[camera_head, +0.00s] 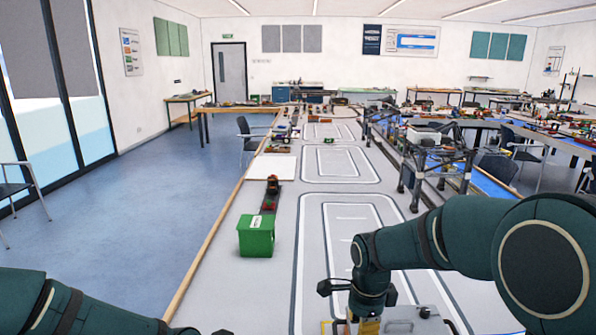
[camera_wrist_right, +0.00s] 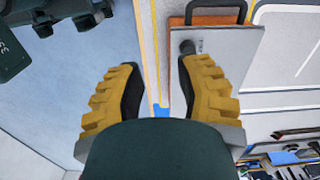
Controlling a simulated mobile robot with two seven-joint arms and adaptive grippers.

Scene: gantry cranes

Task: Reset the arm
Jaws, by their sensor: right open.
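My right arm (camera_head: 455,235) reaches in from the right in the head view and bends down at the wrist. My right gripper (camera_wrist_right: 158,75) shows in the wrist view with its two yellow, ridged fingers spread wide and nothing between them. In the head view only a bit of its yellow part shows at the bottom edge. My left arm (camera_head: 75,305) crosses the bottom left corner of the head view. Its gripper is cut off below the picture. A dark part of an arm (camera_wrist_right: 30,35) also shows at the top left of the wrist view.
A grey case (camera_head: 415,318) with a black handle lies by my right gripper; it also shows in the wrist view (camera_wrist_right: 222,60). A green bin (camera_head: 256,236) stands on the long grey table (camera_head: 225,285). Gantry crane models (camera_head: 430,165) stand at right. The table's middle is clear.

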